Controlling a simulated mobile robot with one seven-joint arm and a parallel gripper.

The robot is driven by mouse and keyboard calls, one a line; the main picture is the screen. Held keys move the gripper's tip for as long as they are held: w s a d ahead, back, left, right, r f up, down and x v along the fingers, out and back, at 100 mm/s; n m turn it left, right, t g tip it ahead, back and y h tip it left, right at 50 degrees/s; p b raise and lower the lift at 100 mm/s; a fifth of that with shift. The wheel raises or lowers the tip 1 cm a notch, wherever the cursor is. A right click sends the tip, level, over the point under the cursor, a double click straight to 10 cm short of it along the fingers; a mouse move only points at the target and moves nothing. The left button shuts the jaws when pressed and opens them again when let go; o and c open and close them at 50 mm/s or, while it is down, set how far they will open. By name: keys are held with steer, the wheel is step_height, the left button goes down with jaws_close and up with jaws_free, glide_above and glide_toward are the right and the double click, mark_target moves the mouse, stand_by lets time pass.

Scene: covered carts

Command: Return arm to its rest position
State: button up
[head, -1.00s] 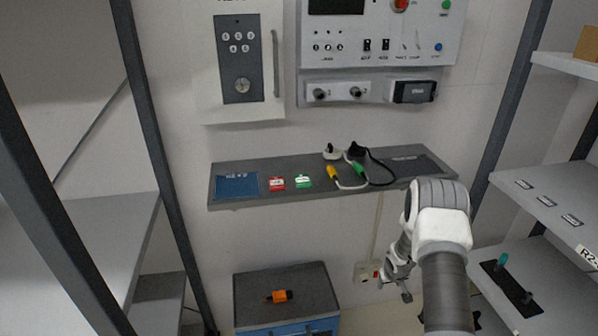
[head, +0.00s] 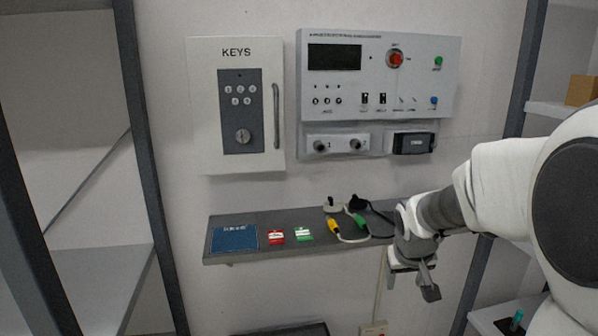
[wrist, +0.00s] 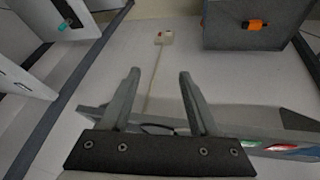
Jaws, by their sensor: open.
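My gripper (head: 412,281) hangs at the end of my white and grey arm, in front of the right part of the wall shelf in the head view. In the wrist view my gripper (wrist: 156,73) has its two fingers spread apart with nothing between them. Past the fingers the wrist view shows bare wall, a thin cable and a wall socket (wrist: 165,37). My arm hides the right end of the shelf in the head view.
The narrow shelf (head: 232,258) bears a blue mat (head: 234,239), a red tag (head: 276,236), a green tag (head: 303,234) and plugs with cables (head: 340,222). Above are a key cabinet (head: 204,120) and a control panel (head: 310,95). An orange object (wrist: 255,25) lies on the cart (wrist: 238,38). Racks flank both sides.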

steer(key=s+a+r+y+b, duration=0.1)
steer(key=s+a+r, duration=0.15)
steer(key=s, duration=0.55)
steer(key=s+a+r+b, duration=0.1)
steer(key=s+a, duration=0.2)
steer(key=s, duration=0.5)
steer(key=s+a+r+y+b, duration=0.1)
steer(key=s+a, duration=0.1)
steer(key=s, duration=0.6)
step_height(320, 180, up, 20)
steer(key=p, duration=1.9)
steer(key=shift+a+f+t+p, duration=0.2)
steer(key=shift+t+p, duration=0.1)
steer(key=shift+p, duration=0.1)
